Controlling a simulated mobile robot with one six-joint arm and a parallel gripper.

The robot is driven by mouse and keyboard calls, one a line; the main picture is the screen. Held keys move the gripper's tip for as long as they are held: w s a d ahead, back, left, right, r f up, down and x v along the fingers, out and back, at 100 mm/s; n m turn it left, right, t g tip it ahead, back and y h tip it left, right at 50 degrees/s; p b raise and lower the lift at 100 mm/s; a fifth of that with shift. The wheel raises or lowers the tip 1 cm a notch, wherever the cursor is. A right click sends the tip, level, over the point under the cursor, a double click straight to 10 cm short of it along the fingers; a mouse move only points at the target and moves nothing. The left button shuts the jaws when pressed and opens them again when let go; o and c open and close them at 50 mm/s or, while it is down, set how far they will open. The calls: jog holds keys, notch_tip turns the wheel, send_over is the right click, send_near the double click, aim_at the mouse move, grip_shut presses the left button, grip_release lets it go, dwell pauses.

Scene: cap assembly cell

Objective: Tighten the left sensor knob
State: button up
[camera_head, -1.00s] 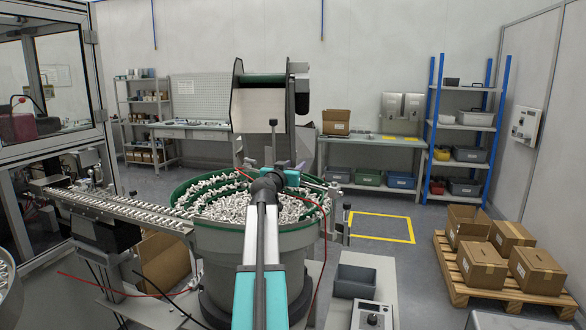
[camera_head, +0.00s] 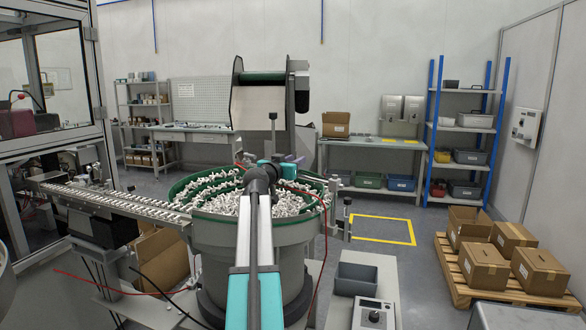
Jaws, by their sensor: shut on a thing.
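The vibratory bowl (camera_head: 235,235) with a green inner track is full of small white parts. A thin upright post with a black top (camera_head: 273,120) stands behind the bowl's far rim. A second, shorter post (camera_head: 347,205) stands at the bowl's right side. My arm reaches forward over the bowl, and my gripper (camera_head: 290,163) is at the far rim, by the foot of the taller post. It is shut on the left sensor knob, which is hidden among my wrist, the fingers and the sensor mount. The exact contact is too small to see.
A linear track (camera_head: 115,200) leads left from the bowl to the machine enclosure. A feeder hopper (camera_head: 264,100) rises behind the bowl. A grey bin (camera_head: 357,278) and a control box (camera_head: 373,315) stand at the lower right. A red cable runs close by the bowl's right side.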

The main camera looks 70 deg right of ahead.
jog(key=shift+s+g+b, duration=0.15)
jog(key=shift+g+b, duration=0.35)
jog(key=shift+b, duration=0.05)
jog(key=shift+m, duration=0.3)
jog(key=o, duration=1)
jog(key=shift+o, duration=0.2)
jog(key=shift+a, duration=0.15)
jog(key=w+a+b, duration=0.1)
jog(key=w+a, duration=0.1)
jog(key=a, duration=1.1)
jog(key=shift+w+a, duration=0.15)
jog(key=shift+a, duration=0.05)
